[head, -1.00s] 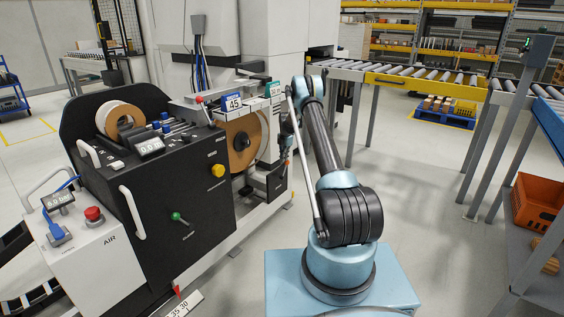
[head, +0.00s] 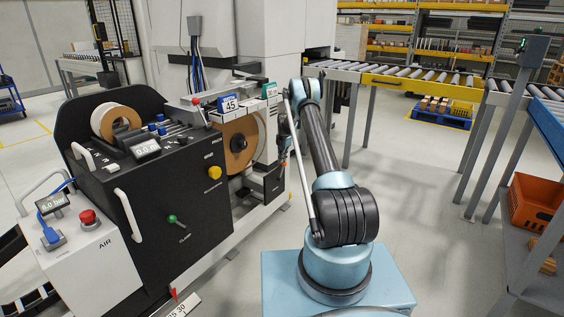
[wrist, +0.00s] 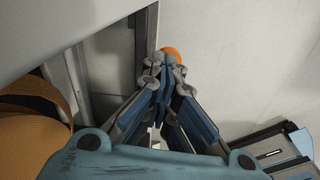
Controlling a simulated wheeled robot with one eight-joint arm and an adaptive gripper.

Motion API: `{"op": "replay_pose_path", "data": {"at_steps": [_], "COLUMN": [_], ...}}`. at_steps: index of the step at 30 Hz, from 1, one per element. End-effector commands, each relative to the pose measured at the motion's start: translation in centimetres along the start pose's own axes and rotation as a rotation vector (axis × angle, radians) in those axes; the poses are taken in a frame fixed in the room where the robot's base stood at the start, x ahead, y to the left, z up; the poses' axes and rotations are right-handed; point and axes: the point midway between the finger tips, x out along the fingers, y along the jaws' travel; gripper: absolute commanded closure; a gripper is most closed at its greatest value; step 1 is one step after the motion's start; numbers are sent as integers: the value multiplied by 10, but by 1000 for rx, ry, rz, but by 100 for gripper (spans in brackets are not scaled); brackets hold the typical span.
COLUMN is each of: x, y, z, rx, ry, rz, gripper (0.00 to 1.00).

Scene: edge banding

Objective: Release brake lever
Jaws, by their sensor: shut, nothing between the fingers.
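My gripper (wrist: 164,68) is shut and empty in the wrist view. An orange round knob (wrist: 173,53) shows just beyond its fingertips, partly hidden by them; I cannot tell whether they touch it. It may be the end of the brake lever, but no label on it is readable. In the head view my gripper (head: 282,158) hangs beside the right end of the black edge-banding machine (head: 150,195), right of the large brown banding reel (head: 239,148). My arm partly hides this area.
The machine's front carries a yellow knob (head: 214,172) and a green-tipped lever (head: 172,219). A white air unit (head: 100,265) with a red button stands at left. Roller conveyors (head: 420,78) and an orange crate (head: 535,200) are at right. The floor between is clear.

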Motion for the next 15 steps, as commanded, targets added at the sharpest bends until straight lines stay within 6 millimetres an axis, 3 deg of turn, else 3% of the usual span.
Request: {"op": "replay_pose_path", "data": {"at_steps": [15], "x": [-87], "y": [0], "z": [-1], "rx": [0], "ry": [1], "rz": [-1], "gripper": [100]}}
